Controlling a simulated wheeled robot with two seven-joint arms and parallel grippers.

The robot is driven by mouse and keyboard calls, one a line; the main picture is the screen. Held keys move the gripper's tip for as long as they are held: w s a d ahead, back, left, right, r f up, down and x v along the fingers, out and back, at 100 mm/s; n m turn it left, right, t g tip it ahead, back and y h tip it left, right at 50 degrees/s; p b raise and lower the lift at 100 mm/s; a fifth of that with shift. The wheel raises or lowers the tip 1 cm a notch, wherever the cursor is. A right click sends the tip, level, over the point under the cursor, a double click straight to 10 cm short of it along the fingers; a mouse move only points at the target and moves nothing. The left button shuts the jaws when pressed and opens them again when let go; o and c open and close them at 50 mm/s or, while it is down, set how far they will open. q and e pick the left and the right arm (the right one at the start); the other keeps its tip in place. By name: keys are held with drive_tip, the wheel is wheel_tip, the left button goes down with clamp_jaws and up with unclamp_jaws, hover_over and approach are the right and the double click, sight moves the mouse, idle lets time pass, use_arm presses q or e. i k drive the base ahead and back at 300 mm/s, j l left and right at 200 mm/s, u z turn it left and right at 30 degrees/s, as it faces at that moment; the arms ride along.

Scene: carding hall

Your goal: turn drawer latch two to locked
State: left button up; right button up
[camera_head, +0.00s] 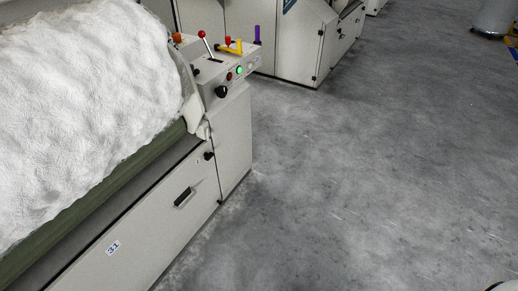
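A pale machine front panel with a dark recessed handle (184,197) and a "31" label (113,248) runs along the left; it looks like a drawer. A small black knob (208,156) sits near the panel's upper right end and may be a latch. I cannot read any "two" marking beside it, nor tell whether it is locked. A larger black rotary knob (221,91) is on the control box above. Neither of my grippers is in view.
White fluffy fibre (85,105) lies on a green belt (90,204). The control box (238,85) carries a red-topped lever (206,44), a lit green button (239,70) and coloured items on top. Another machine (295,45) stands behind. The grey floor (370,180) at right is clear.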

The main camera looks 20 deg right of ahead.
sight(208, 156)
drive_tip(key=i+l+u, duration=0.1)
drive_tip(key=l, duration=0.25)
drive_tip(key=i+l, duration=0.3)
drive_tip(key=i+l+u, duration=0.15)
drive_tip(key=l, duration=0.25)
drive_tip(key=i+l+u, duration=0.1)
drive_tip(key=l, duration=0.25)
drive_tip(key=i, duration=0.1)
